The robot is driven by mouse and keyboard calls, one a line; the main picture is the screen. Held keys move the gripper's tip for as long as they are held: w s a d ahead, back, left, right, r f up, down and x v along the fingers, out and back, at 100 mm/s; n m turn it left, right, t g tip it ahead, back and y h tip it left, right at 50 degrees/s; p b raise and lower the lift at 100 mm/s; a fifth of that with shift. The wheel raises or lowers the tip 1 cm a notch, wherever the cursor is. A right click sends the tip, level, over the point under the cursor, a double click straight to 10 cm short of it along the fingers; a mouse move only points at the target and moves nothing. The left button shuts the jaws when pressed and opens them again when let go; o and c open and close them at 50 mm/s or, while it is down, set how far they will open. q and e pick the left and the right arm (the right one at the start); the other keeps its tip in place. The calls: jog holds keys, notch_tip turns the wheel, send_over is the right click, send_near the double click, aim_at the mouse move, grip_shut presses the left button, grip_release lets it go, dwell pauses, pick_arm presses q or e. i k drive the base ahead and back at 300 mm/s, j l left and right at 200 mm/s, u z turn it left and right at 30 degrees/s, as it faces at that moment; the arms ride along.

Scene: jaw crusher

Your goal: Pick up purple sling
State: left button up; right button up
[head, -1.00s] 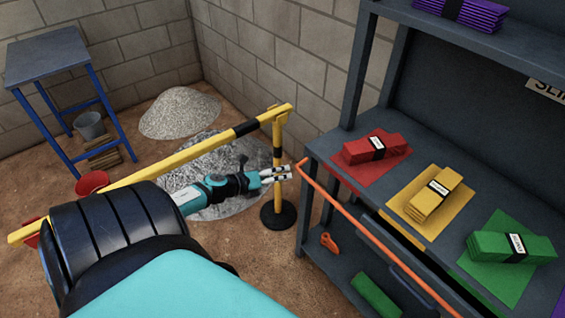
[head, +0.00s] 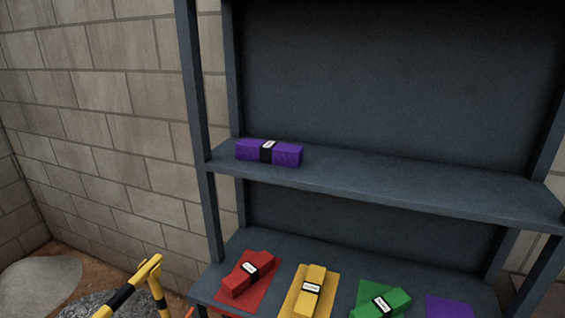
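The purple sling (head: 287,155) is a folded bundle with a black band and a small white label. It lies at the left end of the upper shelf (head: 400,184) of the dark grey rack. A bare purple mat (head: 448,307) shows on the lower shelf at the right, cut off by the picture's bottom edge. Neither of my grippers is in the head view now.
On the lower shelf (head: 268,245), red (head: 240,283), yellow (head: 318,278) and green (head: 395,300) slings lie on matching mats. The upper shelf is clear right of the purple sling. A rack post (head: 192,90) stands left of it. A yellow-black barrier (head: 145,275) stands lower left.

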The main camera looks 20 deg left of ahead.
aim_at(277, 153)
jog(key=i+j+z, duration=0.1)
jog(key=j+z, duration=0.75)
jog(key=j, duration=0.2)
